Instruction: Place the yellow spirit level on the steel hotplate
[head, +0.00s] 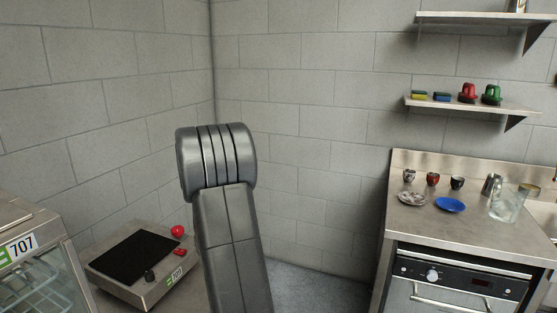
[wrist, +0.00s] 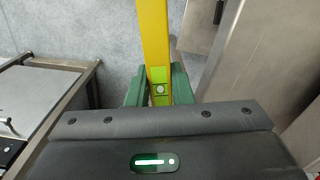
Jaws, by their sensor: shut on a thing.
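The yellow spirit level (wrist: 154,35) is in my gripper (wrist: 160,88), seen in the wrist view. It is a long yellow bar with a bright green vial section between two green fingers, which are shut on it. It runs up out of the top of that view, so its far end is hidden. In the head view, a low steel unit with a black top, which looks like the hotplate (head: 135,257), stands at the lower left. It has a dark knob and a label on its front. My gripper and the level do not show in the head view.
A red round object (head: 178,231) is at the hotplate's back right corner. A glass-fronted cabinet (head: 28,262) stands left of it. On the right, a steel counter (head: 420,225) over an oven holds cups, plates and a glass jug. Shelves hang above. Grey floor (wrist: 85,35) shows below the level.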

